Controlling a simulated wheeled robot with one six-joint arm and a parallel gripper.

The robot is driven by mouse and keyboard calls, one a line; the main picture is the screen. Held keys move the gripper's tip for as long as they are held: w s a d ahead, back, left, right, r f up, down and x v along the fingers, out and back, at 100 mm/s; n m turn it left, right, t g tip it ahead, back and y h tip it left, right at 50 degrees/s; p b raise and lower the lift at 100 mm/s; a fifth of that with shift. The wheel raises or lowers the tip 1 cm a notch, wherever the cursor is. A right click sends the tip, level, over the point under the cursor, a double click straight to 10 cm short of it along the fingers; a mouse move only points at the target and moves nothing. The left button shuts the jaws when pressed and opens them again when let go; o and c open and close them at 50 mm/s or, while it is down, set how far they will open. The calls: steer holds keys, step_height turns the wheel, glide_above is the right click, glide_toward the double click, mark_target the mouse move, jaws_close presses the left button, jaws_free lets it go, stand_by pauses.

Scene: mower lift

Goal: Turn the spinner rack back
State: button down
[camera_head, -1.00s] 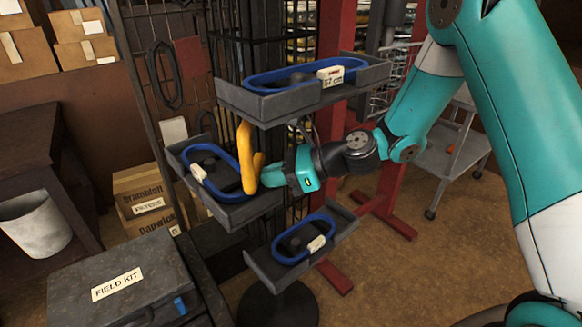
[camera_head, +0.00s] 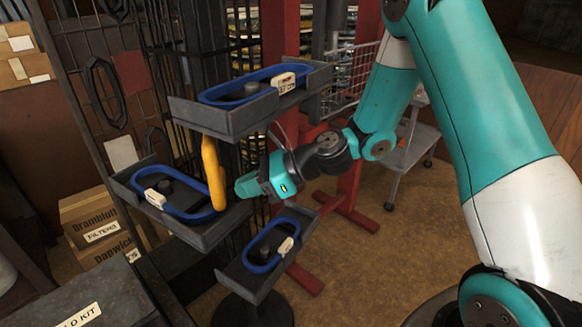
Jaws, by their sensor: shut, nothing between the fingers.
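The spinner rack (camera_head: 228,125) stands in the middle of the view, with dark trays at different heights on a round base. Its top tray holds a blue loop (camera_head: 222,93) with a white tag (camera_head: 283,82). The left tray and the lower right tray each hold another blue loop with a tag. A yellow-orange upright handle (camera_head: 213,172) stands between the top tray and the left tray. My gripper (camera_head: 242,187) is teal, shut and empty. It is just right of the handle, with a small gap between them in the picture.
Cardboard boxes (camera_head: 97,226) stand on the floor at left. A dark field kit case (camera_head: 80,305) is at the lower left. A red metal frame (camera_head: 352,190) stands behind the rack, and a grey step stool (camera_head: 412,140) is to the right. Floor is clear at the lower middle.

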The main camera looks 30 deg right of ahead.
steer(key=s+a+r+v, duration=0.1)
steer(key=r+v, duration=0.1)
steer(key=v, duration=1)
steer(key=w+d+r+n+g+h+p, duration=0.1)
steer(key=w+d+n+g+p, duration=0.25)
steer(key=n, duration=0.85)
steer(key=w+d+n+g+h+p, duration=0.1)
steer(key=w+d+n+g+p, duration=0.2)
steer(key=n, duration=0.8)
steer(key=w+a+r+p+x, duration=0.1)
steer(key=p+x, duration=0.4)
steer(key=x, duration=0.8)
steer(key=shift+t+p, duration=0.3)
steer(key=shift+t, duration=0.05)
steer(key=shift+s+a+f, duration=0.1)
steer(key=shift+s, duration=0.1)
